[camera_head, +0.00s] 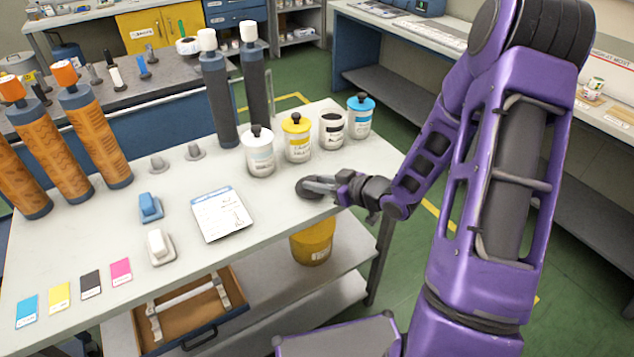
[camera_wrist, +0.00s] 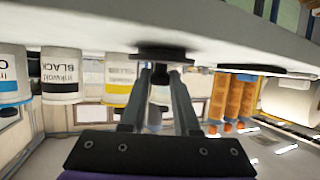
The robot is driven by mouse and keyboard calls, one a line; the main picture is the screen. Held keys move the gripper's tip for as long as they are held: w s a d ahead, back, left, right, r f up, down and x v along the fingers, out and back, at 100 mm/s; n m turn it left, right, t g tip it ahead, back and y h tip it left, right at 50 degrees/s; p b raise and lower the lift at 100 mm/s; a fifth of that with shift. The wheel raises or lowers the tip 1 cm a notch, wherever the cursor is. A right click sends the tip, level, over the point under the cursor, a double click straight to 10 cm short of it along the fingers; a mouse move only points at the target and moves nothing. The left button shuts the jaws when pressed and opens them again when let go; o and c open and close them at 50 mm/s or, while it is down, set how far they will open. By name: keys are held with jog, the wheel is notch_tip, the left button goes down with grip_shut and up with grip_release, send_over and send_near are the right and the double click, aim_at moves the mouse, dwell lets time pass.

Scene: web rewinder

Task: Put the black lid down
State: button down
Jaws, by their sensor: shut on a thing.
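The black lid (camera_head: 308,189) is a dark round disc at the right part of the grey table (camera_head: 110,235), in front of the ink pots. My gripper (camera_head: 326,184) comes in level from the right, its fingers shut on the lid. In the wrist view, which is upside down, the lid (camera_wrist: 160,52) sits between the fingertips (camera_wrist: 162,70), against or very near the tabletop. I cannot tell whether it touches. The pot with the black label (camera_head: 332,128) stands behind without a lid; it also shows in the wrist view (camera_wrist: 61,75).
A white-lidded pot (camera_head: 260,153) with a black knob, a yellow pot (camera_head: 297,138) and a blue pot (camera_head: 360,116) stand close behind my gripper. A printed card (camera_head: 222,214) lies to the left. The tabletop in front of the lid is clear up to its edge.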

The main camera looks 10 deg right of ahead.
jog(key=shift+f, duration=0.2)
jog(key=c, duration=0.7)
grip_release()
jog(key=shift+o, duration=0.2)
jog(key=shift+r, duration=0.1)
jog(key=shift+r, duration=0.25)
jog(key=p+v, duration=0.1)
jog(key=v, duration=1.1)
jog(key=shift+p, duration=0.35)
jog(key=shift+f, duration=0.1)
